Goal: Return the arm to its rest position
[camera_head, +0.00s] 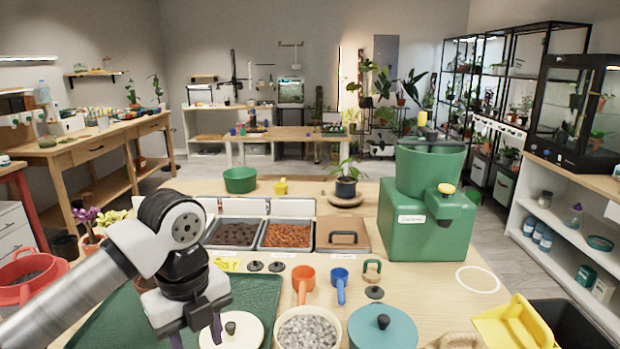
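My arm reaches in from the lower left, with a light grey link and a black and white wrist. My gripper (196,338) points down over the dark green tray (258,290) at the bottom left of the table. Its two fingers look apart, with nothing visible between them. The lower end of one finger is cut off by the picture's edge. A cream lid with a dark knob (247,335) lies just right of the gripper. I cannot tell how high the gripper is above the tray.
Right of the gripper stand a bowl of grey gravel (308,330), a teal lidded pot (383,330), an orange scoop (303,282) and a blue scoop (340,282). Behind are soil bins (235,234), a potted plant (346,186) and a green machine (428,225). Bare table surrounds the white ring (478,268).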

